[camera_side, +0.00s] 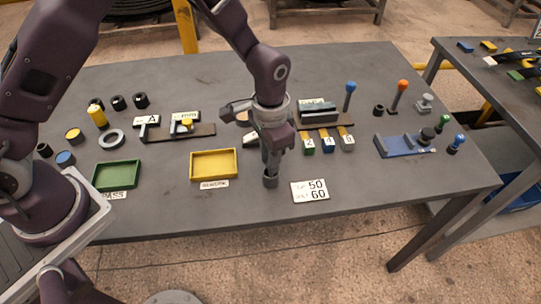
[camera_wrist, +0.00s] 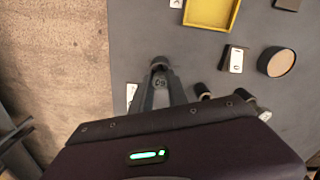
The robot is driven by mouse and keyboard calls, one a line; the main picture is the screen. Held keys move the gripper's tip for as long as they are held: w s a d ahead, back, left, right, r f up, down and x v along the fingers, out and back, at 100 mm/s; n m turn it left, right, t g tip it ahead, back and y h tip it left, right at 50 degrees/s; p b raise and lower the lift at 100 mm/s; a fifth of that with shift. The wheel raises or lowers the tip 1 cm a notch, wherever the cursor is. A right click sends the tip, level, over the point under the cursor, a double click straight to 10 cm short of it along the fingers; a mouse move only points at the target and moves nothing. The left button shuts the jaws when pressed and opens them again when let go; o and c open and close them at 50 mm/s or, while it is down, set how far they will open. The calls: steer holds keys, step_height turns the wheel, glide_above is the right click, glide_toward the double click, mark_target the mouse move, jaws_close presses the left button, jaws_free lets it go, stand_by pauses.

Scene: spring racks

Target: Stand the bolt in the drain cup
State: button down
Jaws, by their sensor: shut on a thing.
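My gripper (camera_side: 271,160) points down near the front edge of the table, between the yellow tray and the number card. Its fingers are shut on a small grey thing, which I take for the bolt (camera_wrist: 160,82); the fingers hide most of it. A dark grey round cup (camera_side: 270,182), which seems to be the drain cup, is right at the fingertips. In the wrist view the cup's dark rim (camera_wrist: 159,62) shows just beyond the fingertips (camera_wrist: 161,92). I cannot tell how deep the bolt sits in the cup, or whether it touches it.
The yellow tray (camera_side: 214,151) is left of my gripper and the green tray (camera_side: 116,163) farther left. A number card (camera_side: 310,191) lies to the right. A rack with numbered blocks (camera_side: 327,128) stands behind. A blue fixture (camera_side: 403,144) is at the right.

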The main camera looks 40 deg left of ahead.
steer(key=shift+f, duration=0.2)
steer(key=c, duration=1.2)
jaws_free()
steer(key=shift+r, duration=0.1)
steer(key=s+a+r+n+t, duration=0.1)
steer(key=s+a+r, duration=0.2)
steer(key=r, duration=0.7)
steer(key=s+a+r+n+t, duration=0.1)
steer(key=s+a+r, duration=0.15)
steer(key=r, duration=0.75)
steer(key=s+a+r+n+t, duration=0.1)
steer(key=s+a+r, duration=0.2)
steer(key=s, duration=0.5)
steer(key=s+a+r+n+t, duration=0.2)
steer(key=s+a, duration=0.3)
steer(key=s, duration=0.4)
steer(key=shift+r+t, duration=0.3)
steer(key=shift+r, duration=0.4)
